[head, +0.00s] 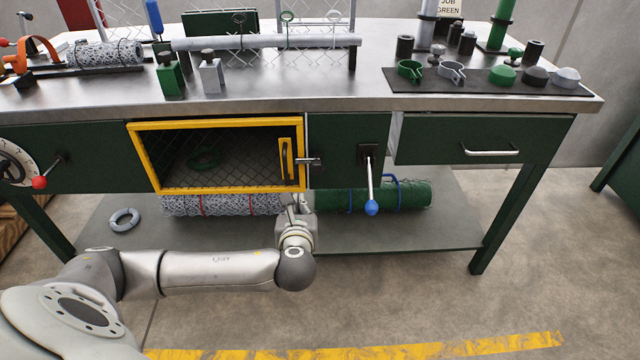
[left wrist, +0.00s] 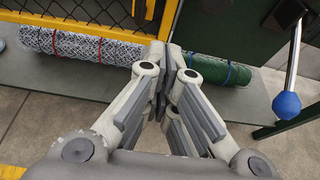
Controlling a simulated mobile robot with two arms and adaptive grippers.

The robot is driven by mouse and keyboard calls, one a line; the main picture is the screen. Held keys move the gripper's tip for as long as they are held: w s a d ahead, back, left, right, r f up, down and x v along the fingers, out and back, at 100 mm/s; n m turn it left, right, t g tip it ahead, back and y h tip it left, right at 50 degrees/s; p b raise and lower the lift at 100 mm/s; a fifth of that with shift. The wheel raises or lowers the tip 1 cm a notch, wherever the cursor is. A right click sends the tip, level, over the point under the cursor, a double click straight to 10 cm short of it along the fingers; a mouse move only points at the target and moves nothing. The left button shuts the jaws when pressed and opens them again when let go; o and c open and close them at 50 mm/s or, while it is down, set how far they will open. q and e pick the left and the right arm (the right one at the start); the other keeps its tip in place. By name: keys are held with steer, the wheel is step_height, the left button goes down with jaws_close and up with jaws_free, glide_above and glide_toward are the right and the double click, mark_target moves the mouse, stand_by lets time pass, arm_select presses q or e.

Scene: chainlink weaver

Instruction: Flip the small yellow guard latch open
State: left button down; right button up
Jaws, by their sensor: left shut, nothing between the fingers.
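A yellow-framed mesh guard (head: 215,189) covers a dark opening in the bench front and looks closed. A narrow yellow piece with a dark handle (head: 286,160) stands upright at its right side. A small dark and metal catch (head: 310,162) sits at the guard's right edge; I cannot tell which of these is the latch. My left gripper (head: 293,203) is just below the guard's lower right corner, apart from the upright piece. In the left wrist view its fingers (left wrist: 166,60) are together and empty, partly hiding the bench front behind. My right gripper is not in view.
A blue-knobbed lever (head: 370,190) hangs right of the guard, close to my gripper. Grey (head: 225,204) and green (head: 410,195) mesh rolls lie on the lower shelf behind it. A drawer (head: 430,150) is at right. The floor in front is clear.

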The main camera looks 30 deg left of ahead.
mark_target(299, 172)
arm_select(q)
steer(key=shift+r, duration=0.1)
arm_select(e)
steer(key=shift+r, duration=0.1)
arm_select(q)
steer(key=b+x, duration=0.3)
steer(key=x, duration=0.7)
steer(key=shift+s+f, duration=0.1)
steer(key=shift+f, duration=0.1)
steer(key=shift+r, duration=2.1)
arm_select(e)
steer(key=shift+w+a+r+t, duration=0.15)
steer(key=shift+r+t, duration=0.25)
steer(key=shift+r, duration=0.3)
arm_select(q)
steer(key=shift+a+r, duration=0.1)
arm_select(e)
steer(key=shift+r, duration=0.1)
